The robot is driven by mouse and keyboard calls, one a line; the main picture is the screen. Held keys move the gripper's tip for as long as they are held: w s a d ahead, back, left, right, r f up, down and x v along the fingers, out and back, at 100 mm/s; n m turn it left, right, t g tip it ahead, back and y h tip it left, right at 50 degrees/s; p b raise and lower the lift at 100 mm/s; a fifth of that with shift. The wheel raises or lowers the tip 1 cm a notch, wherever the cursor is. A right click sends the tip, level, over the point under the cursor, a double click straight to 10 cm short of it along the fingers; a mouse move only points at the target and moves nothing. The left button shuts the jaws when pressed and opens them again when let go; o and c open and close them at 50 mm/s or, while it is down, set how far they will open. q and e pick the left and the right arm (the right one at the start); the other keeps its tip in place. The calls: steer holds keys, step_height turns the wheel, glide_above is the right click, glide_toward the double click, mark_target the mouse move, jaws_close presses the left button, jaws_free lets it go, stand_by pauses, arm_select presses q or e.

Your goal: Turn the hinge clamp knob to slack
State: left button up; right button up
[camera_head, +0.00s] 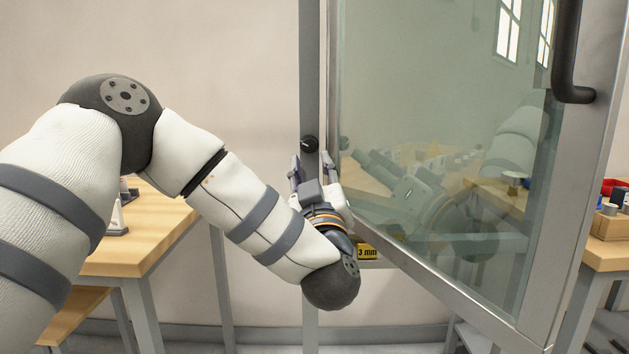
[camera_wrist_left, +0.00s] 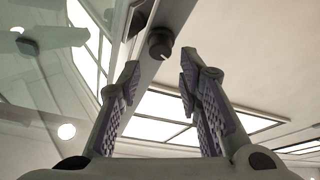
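The black hinge clamp knob (camera_head: 310,144) sits on the grey metal post (camera_head: 310,60) beside the glass door. In the left wrist view the knob (camera_wrist_left: 160,43) is round, with a pale mark on its face, and lies just beyond the fingertips. My left gripper (camera_head: 311,158) is just below the knob in the head view. Its two fingers (camera_wrist_left: 157,82) are spread with nothing between them. The knob appears apart from both fingers. My right gripper is in neither view.
The framed glass door (camera_head: 440,130) stands right of the post, with a black handle (camera_head: 570,60). A wooden table (camera_head: 150,235) stands at the left, and another table (camera_head: 608,255) with small items is at the right edge. A yellow "3 mm" label (camera_head: 367,252) is beside my left wrist.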

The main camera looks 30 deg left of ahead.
arm_select(q)
steer(key=v, duration=0.6)
steer(key=shift+s+d, duration=0.15)
steer(key=shift+s, duration=0.05)
steer(key=shift+f, duration=0.1)
